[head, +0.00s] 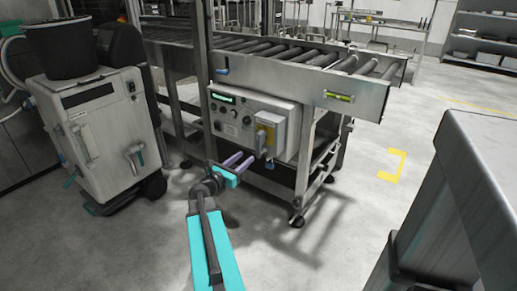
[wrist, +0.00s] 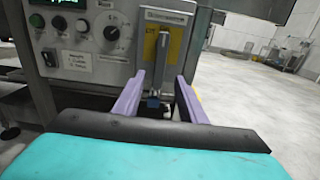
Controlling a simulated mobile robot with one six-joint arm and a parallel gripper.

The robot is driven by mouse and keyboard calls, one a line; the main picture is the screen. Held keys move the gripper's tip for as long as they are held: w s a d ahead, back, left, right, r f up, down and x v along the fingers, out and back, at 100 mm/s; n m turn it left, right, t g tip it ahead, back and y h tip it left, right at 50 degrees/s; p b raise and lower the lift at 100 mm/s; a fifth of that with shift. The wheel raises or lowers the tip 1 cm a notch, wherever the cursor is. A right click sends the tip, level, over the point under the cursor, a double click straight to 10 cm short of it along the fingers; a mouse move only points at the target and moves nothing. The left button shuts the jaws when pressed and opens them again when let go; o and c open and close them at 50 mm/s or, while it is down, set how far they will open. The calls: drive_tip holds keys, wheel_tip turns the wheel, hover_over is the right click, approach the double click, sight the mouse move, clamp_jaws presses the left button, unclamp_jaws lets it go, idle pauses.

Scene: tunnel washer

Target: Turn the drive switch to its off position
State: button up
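The control panel (head: 226,110) is a grey box with a green display, under the roller conveyor. At its right end is a grey unit with a yellow plate (wrist: 176,45) and an upright grey handle (wrist: 162,58), possibly the drive switch; its label is unreadable. The panel also has a black rotary knob (wrist: 112,33) and smaller buttons. My gripper (wrist: 160,78) has two purple fingers spread apart with nothing between them. It points at the lower part of the handle, seemingly short of it. In the head view my gripper (head: 247,159) is low, in front of the panel.
The roller conveyor (head: 300,57) overhangs the panel, on metal legs. A wheeled grey machine (head: 100,130) stands at left. A grey cabinet (head: 480,190) is at near right. Clear floor (head: 400,135) lies right of the conveyor. A small blue-black part (wrist: 154,102) is below the handle.

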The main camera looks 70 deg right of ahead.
sight(258, 148)
drive_tip(key=b+x, duration=0.1)
drive_tip(key=x, duration=1)
drive_tip(key=shift+d, duration=0.25)
clamp_jaws()
